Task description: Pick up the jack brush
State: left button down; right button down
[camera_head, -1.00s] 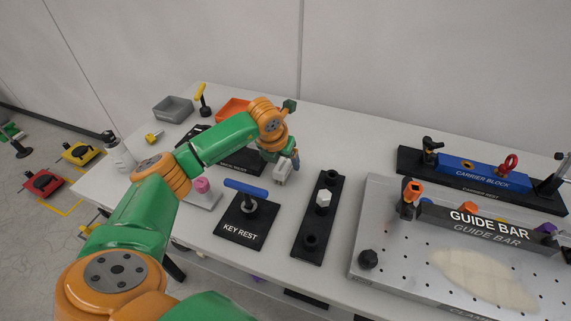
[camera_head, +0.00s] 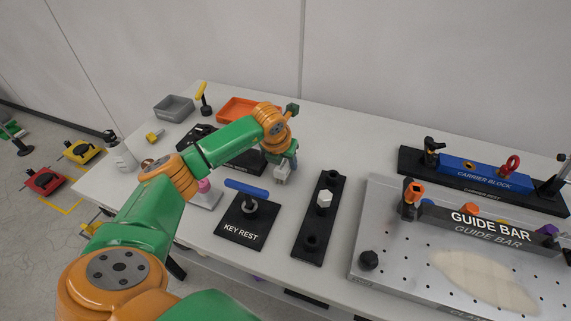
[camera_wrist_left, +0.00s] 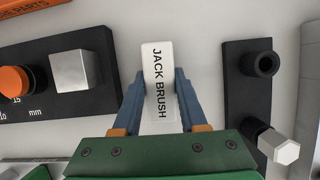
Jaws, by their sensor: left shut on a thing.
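The jack brush (camera_wrist_left: 158,75) is a white block with the words JACK BRUSH on it. In the left wrist view my left gripper (camera_wrist_left: 160,105) has a blue-grey finger on each side of it and is shut on it. In the head view the left gripper (camera_head: 283,170) points down over the table behind the key rest, with the pale jack brush (camera_head: 282,175) at its tip. I cannot tell whether the brush touches the table. My right gripper is not in view.
The key rest (camera_head: 230,229) with its blue-handled key stands in front of the gripper. A black strip with a white hex piece (camera_head: 324,198) is to the right. The clamp plate with the guide bar (camera_head: 480,224) lies further right. An orange tray (camera_head: 232,104) is behind.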

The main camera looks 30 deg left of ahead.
pick_arm(q)
notch_tip(320, 180, up, 3)
jog(key=shift+f, duration=0.1)
jog(key=s+d+r+b, duration=0.2)
jog(key=s+d+r, duration=0.7)
jog(key=s, duration=0.1)
jog(key=shift+d+r, duration=0.35)
jog(key=shift+r, duration=0.05)
